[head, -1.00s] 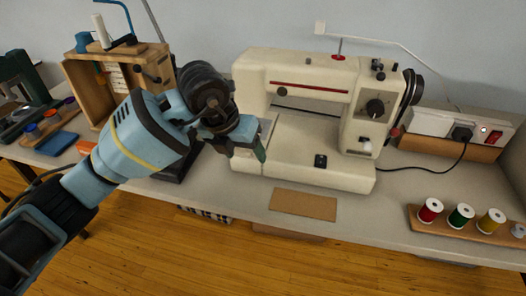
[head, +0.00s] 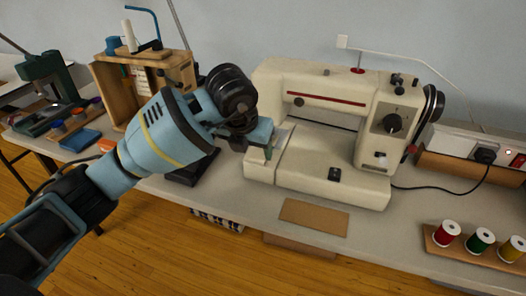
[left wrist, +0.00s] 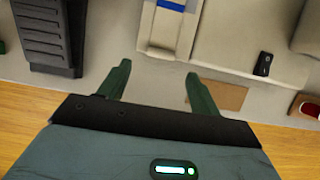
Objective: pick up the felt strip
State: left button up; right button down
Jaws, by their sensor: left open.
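My left gripper (head: 268,151) is open and empty, in front of the left end of the white sewing machine (head: 330,168). In the left wrist view its two green fingers (left wrist: 159,72) are spread above bare grey tabletop. A blue band (left wrist: 172,5) crosses a pale surface at the top edge of that view, beyond the fingertips. It may be the felt strip, but it is cut off there, and I do not make it out in the head view. A flat brown rectangle (head: 314,217) lies in front of the machine, right of the fingers. My right gripper is not in view.
Thread spools (head: 479,240) stand on a wooden holder at the right. A power strip (head: 519,161) and cable are behind them. A wooden box (head: 117,85) and a dark green device (head: 48,75) stand at the left. The table's front edge is near.

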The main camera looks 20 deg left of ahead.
aim_at(256, 161)
pick_arm(q)
jog(key=x, duration=0.4)
jog(key=shift+w+f, duration=0.1)
jog(key=shift+f, duration=0.2)
jog(key=c, duration=1)
jog(key=shift+c, duration=0.2)
jog(key=shift+r, duration=0.1)
jog(key=shift+r, duration=0.2)
jog(key=s, duration=1.8)
jog(key=shift+a+b, duration=0.3)
jog(key=shift+b, duration=0.05)
